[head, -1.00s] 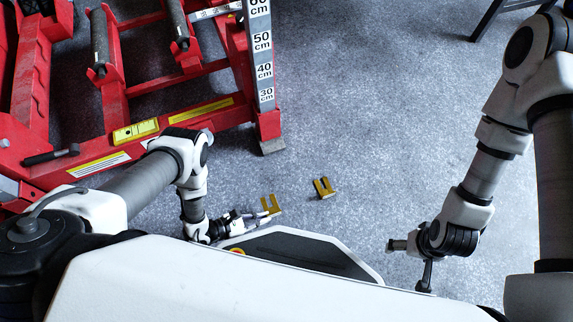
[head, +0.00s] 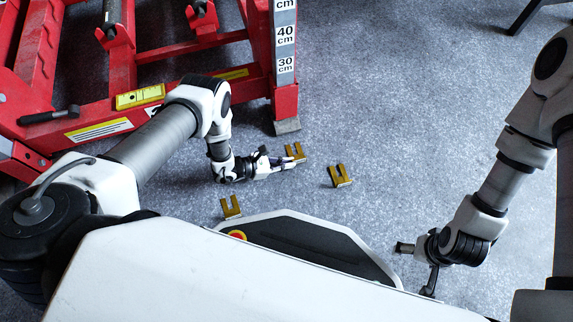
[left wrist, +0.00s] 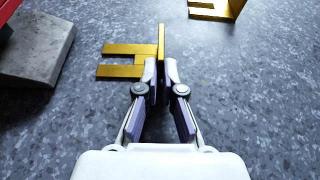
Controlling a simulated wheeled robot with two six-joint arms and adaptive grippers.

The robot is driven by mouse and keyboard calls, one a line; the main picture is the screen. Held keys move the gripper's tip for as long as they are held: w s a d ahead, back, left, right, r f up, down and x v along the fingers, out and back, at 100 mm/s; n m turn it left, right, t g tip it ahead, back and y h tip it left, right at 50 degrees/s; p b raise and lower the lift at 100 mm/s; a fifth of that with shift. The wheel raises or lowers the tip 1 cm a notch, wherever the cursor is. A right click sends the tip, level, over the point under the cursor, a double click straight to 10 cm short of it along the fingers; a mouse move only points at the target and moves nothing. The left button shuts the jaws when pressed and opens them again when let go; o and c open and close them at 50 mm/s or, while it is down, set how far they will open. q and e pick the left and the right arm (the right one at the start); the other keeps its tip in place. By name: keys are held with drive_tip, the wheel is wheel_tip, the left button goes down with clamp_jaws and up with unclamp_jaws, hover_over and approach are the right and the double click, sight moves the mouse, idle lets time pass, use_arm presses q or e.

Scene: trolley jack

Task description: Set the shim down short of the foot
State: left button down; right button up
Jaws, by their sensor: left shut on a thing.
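My left gripper (head: 284,163) is shut on a yellow forked shim (head: 295,153), just in front of the grey foot (head: 287,126) under the red frame's post. In the left wrist view the fingertips (left wrist: 161,73) pinch the shim's upright plate, and its two prongs (left wrist: 125,61) point left, toward the foot (left wrist: 40,48). A clear gap of floor separates the prongs from the foot. I cannot tell whether the shim touches the floor. My right gripper (head: 418,263) is at the lower right, away from the shims; its jaw opening is unclear.
A second yellow shim (head: 340,176) stands on the floor to the right; part of it shows in the left wrist view (left wrist: 215,10). A third (head: 231,208) is near my base. The red frame (head: 150,100) with a height scale (head: 285,40) fills the upper left.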

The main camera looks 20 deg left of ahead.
use_arm(q)
drive_tip(key=c, duration=1.7)
unclamp_jaws()
drive_tip(key=o, duration=0.4)
drive_tip(key=shift+r, duration=0.2)
drive_tip(key=p+v, duration=0.5)
drive_tip(key=v, duration=0.6)
drive_tip(key=shift+s+a+r, duration=0.15)
drive_tip(key=shift+a+r, duration=0.05)
drive_tip(key=shift+a, duration=0.05)
drive_tip(key=shift+s+a, duration=0.1)
drive_tip(key=shift+s, duration=0.05)
